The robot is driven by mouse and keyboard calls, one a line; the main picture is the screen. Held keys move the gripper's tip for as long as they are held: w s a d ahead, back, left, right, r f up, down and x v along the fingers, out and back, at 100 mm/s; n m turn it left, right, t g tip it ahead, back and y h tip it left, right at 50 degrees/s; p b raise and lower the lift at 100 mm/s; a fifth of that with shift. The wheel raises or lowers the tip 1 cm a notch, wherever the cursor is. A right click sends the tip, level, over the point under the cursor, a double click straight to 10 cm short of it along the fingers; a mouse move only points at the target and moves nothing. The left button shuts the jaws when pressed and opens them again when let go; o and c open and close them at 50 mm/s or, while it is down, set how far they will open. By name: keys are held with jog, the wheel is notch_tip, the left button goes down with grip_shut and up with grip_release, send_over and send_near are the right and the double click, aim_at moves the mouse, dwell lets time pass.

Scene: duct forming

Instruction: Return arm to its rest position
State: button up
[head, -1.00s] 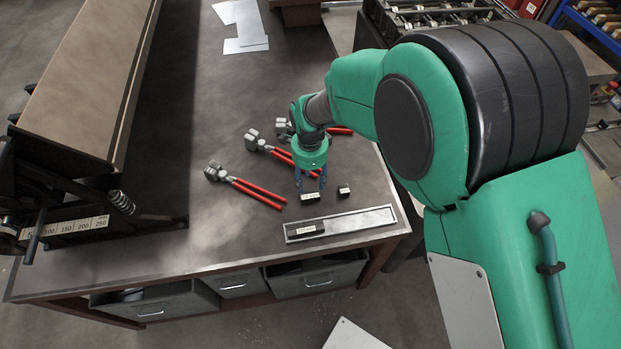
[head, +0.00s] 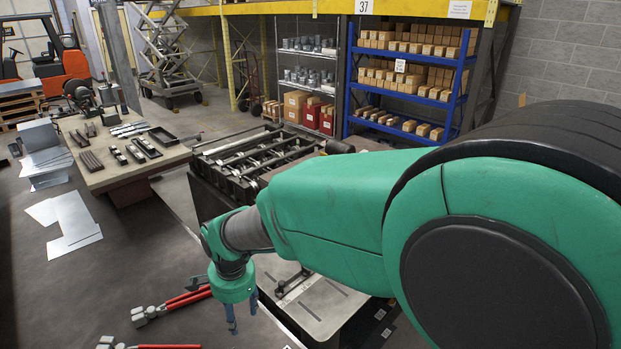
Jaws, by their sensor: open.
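My green arm reaches from the right side of the head view toward the lower middle. My gripper (head: 243,318) hangs pointing down at its end, with its two blue fingers apart and nothing between them. It is near the right edge of the dark worktable (head: 60,290). Red-handled hand tools (head: 172,305) lie on the table to the left of my gripper. The lower part of the table is cut off by the frame.
A roller machine (head: 255,150) stands behind my arm, with a grey plate (head: 325,305) in front of it. Sheet-metal pieces (head: 68,222) lie on the table at left. A bench with parts (head: 115,175), a blue shelf (head: 410,85) with boxes and a forklift (head: 45,60) are farther back.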

jog(key=s+d+r+n+t+b, duration=0.1)
jog(key=d+r+n, duration=0.1)
jog(key=d+r, duration=0.7)
jog(key=s+d+r+n+t+b, duration=0.15)
jog(key=d+r, duration=0.35)
jog(key=d, duration=0.7)
jog(key=s+d+r+n+t, duration=0.2)
jog(key=s+d+r+n, duration=0.1)
jog(key=s+d, duration=1.3)
jog(key=shift+d+r+h+b, duration=0.3)
jog(key=shift+d+h+b, duration=0.1)
jog(key=shift+d, duration=0.75)
jog(key=shift+o, duration=0.6)
jog(key=o, duration=0.3)
jog(key=shift+w+n, duration=0.1)
jog(key=shift+n, duration=0.15)
